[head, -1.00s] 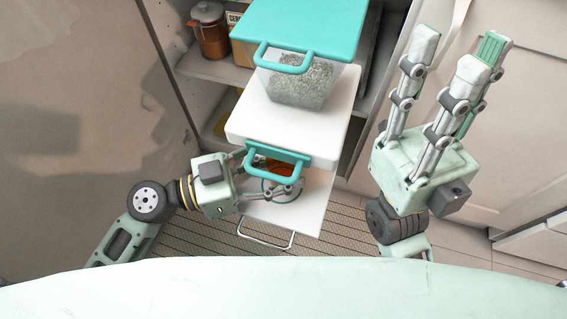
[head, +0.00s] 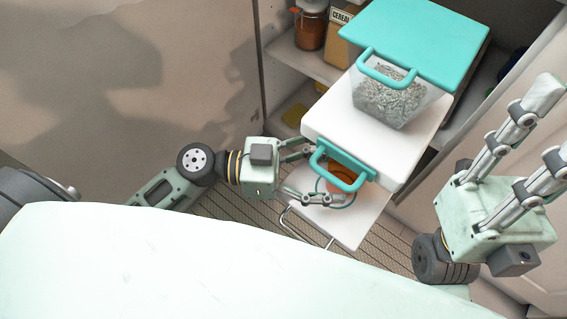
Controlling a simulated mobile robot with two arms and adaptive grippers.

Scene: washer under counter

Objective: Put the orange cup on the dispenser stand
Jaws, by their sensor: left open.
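The dispenser is a clear bin of grey pellets (head: 392,98) under a teal lid, on a white body with a teal front handle (head: 343,186). The orange cup (head: 341,170) is partly hidden behind that handle, above the white lower stand (head: 355,228). It appears to stand there, but its base contact is not clear. My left gripper (head: 318,178) is open at the left of the cup, one finger near the handle and one low over the stand. I cannot tell whether it touches the cup. My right gripper (head: 548,122) is raised at the right, fingers apart and empty, partly out of frame.
A cabinet behind holds a brown jar (head: 310,28) and a cereal box (head: 345,35) on a shelf (head: 300,62). A metal bar handle (head: 305,230) is below the stand at the left. A ribbed mat (head: 225,205) covers the floor below my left arm.

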